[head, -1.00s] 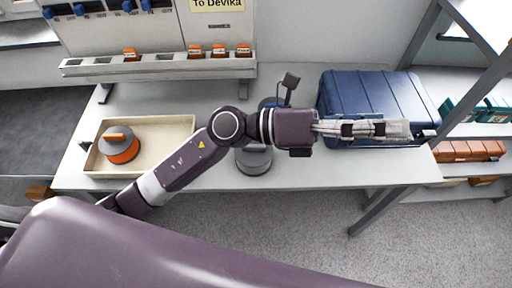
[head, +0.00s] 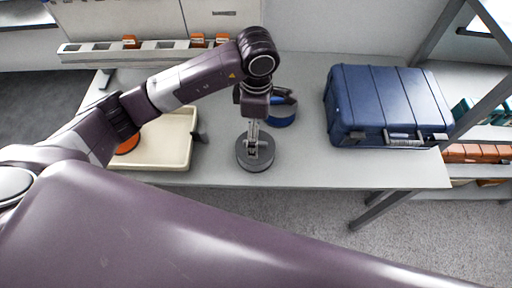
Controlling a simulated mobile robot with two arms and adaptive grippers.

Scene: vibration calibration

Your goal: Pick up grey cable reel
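The grey cable reel (head: 243,161) lies flat on the table, near its front edge, in the head view. My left gripper (head: 254,152) points down over the reel. Its fingers are at the middle of the reel and cover the reel's handle in part. The fingers look close together, but I cannot tell whether they are closed on the handle. My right gripper is not in view.
A blue reel (head: 284,117) sits just behind the grey one, partly hidden by my gripper. A cream tray (head: 177,155) with an orange reel (head: 127,146) stands left. A blue case (head: 385,100) stands right on the table (head: 310,165), with free room between.

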